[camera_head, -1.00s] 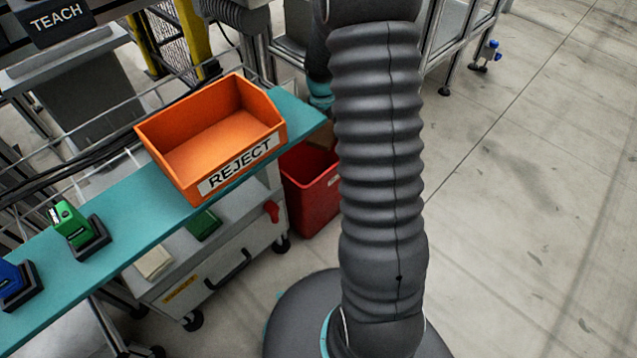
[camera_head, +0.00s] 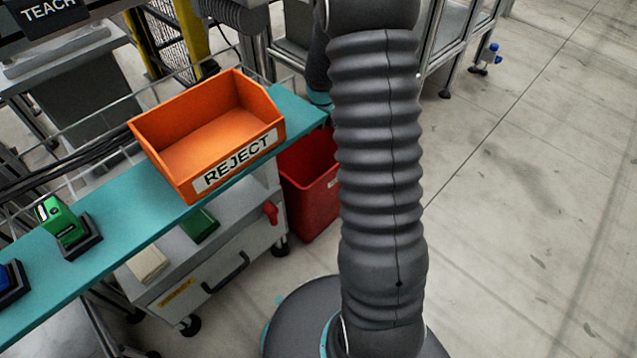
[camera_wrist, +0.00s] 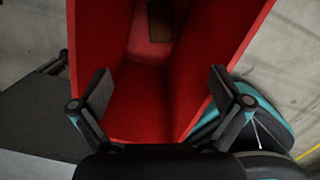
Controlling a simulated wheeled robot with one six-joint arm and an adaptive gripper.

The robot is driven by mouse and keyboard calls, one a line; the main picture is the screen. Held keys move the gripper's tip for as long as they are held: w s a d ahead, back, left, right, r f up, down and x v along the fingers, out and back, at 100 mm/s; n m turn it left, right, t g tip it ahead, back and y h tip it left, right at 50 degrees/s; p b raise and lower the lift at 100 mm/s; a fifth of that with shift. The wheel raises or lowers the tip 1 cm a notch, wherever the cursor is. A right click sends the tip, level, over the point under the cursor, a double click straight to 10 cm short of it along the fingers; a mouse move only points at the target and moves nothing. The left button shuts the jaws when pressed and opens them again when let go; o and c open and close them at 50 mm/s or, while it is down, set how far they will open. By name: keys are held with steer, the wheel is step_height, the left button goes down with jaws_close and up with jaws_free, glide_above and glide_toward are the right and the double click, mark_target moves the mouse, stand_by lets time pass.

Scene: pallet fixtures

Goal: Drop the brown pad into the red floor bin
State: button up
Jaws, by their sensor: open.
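The red floor bin (camera_head: 312,205) stands on the floor beyond the right end of the teal shelf, its right side hidden behind my arm. In the wrist view the open red bin (camera_wrist: 210,50) lies below my gripper. A brown pad (camera_wrist: 160,20) shows inside the bin, at the top of the picture, apart from the fingers. My gripper (camera_wrist: 160,92) is open, with its fingers wide apart and nothing between them. In the head view my gripper is hidden behind my arm.
An orange REJECT bin (camera_head: 228,165) sits empty on the teal shelf (camera_head: 130,215). A green block (camera_head: 62,222) stands on a dark base to its left. A grey wheeled cabinet (camera_head: 215,270) is under the shelf.

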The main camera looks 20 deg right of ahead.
step_height(320, 180, up, 12)
steer(key=a, duration=0.1)
steer(key=shift+s, duration=0.45)
steer(key=shift+a+f, duration=0.1)
